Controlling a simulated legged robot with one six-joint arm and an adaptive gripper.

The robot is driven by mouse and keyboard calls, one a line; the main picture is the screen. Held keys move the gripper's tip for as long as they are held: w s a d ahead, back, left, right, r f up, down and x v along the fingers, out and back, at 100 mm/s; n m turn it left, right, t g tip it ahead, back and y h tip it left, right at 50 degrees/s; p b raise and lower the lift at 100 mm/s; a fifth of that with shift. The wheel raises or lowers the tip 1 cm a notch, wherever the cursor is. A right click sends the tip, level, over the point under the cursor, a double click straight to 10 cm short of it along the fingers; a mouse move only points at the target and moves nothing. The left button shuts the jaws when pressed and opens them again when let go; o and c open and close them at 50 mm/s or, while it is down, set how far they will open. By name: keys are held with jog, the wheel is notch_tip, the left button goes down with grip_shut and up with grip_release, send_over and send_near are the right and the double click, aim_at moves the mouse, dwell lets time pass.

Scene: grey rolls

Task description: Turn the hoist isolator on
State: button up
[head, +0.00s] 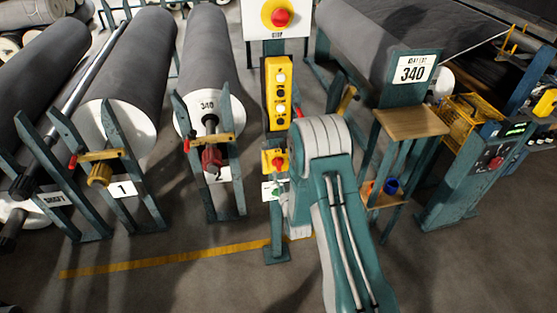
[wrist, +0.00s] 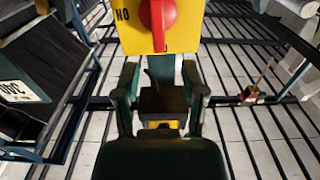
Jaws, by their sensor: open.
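The hoist isolator is a small yellow box with a red rotary handle (head: 277,161) on the teal post, below the yellow button station. In the wrist view its yellow plate (wrist: 186,32) fills the top middle, with the red handle (wrist: 157,22) pointing up and down the picture. Letters reading "NO" show on the plate's left, probably "ON" turned over. My gripper (wrist: 160,72) is open, with its fingertips just below the plate in the picture. In the head view my arm hides most of the gripper.
The yellow button station (head: 279,93) and a red stop button (head: 278,15) are higher on the post. Grey rolls (head: 205,62) on teal stands are left. A wooden-topped stand (head: 411,122) and a control console (head: 466,172) are right. Floor at the front left is clear.

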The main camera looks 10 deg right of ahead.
aim_at(280, 163)
jog(key=w, duration=0.6)
jog(key=shift+w, duration=0.35)
grip_shut()
